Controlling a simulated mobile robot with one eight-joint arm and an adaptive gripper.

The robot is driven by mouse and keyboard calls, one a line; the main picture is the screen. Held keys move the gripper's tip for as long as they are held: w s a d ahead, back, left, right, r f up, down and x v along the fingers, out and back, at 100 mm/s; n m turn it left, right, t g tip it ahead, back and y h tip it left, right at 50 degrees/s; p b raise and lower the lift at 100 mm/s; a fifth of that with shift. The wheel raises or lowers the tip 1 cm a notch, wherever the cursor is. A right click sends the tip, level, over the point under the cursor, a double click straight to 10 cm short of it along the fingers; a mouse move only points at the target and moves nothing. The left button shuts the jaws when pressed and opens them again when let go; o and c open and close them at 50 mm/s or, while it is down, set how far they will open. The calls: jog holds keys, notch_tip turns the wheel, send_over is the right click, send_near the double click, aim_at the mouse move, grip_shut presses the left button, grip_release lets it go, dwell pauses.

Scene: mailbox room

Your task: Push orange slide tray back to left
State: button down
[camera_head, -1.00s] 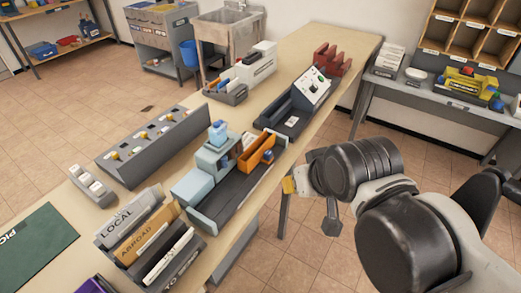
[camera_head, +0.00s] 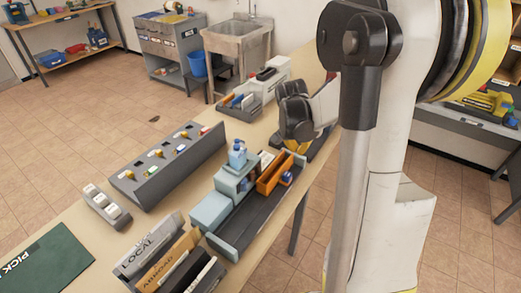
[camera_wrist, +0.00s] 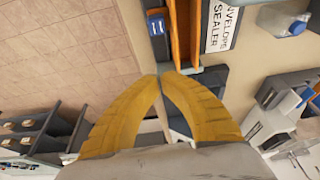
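The orange slide tray (camera_head: 271,177) sits at the right end of the grey envelope sealer (camera_head: 234,178) on the long table. A small blue item (camera_head: 287,178) is beside the tray. My gripper (camera_head: 294,147), with yellow fingers, is just beyond the tray's right end, partly hidden behind my arm. In the wrist view, the fingertips of my gripper (camera_wrist: 162,74) come together with nothing visible between them. The orange tray (camera_wrist: 184,35) shows just ahead of them, with the blue item (camera_wrist: 157,26) beside it. I cannot tell whether the fingers touch the tray.
A grey switch panel (camera_head: 167,165) stands left of the sealer. Upright mail folders (camera_head: 160,258) are at the near end. A grey bin of items (camera_head: 241,108) stands farther back. My arm hides much of the table's right side.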

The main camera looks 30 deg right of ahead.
aim_at(300, 168)
jog(key=b+x, duration=0.4)
jog(key=x, duration=0.6)
jog(key=shift+d+f, duration=0.2)
jog(key=a, duration=0.1)
jog(key=s+a, duration=0.1)
jog(key=a, duration=0.1)
jog(key=shift+s+a+r+b, duration=0.15)
jog(key=shift+s+r+b, duration=0.05)
jog(key=shift+b, duration=0.15)
jog(key=shift+s+a, duration=0.1)
jog(key=shift+a, duration=0.15)
jog(key=shift+a, duration=0.1)
jog(key=shift+s+a, duration=0.2)
jog(key=shift+a, duration=0.15)
jog(key=s+a, duration=0.2)
jog(key=a, duration=0.4)
jog(key=s+a, duration=0.3)
jog(key=a, duration=0.4)
jog(key=s+a, duration=0.3)
jog(key=a, duration=0.3)
jog(key=shift+a+b, duration=0.2)
jog(key=shift+b, duration=0.1)
jog(key=shift+s, duration=0.1)
jog(key=shift+f, duration=0.1)
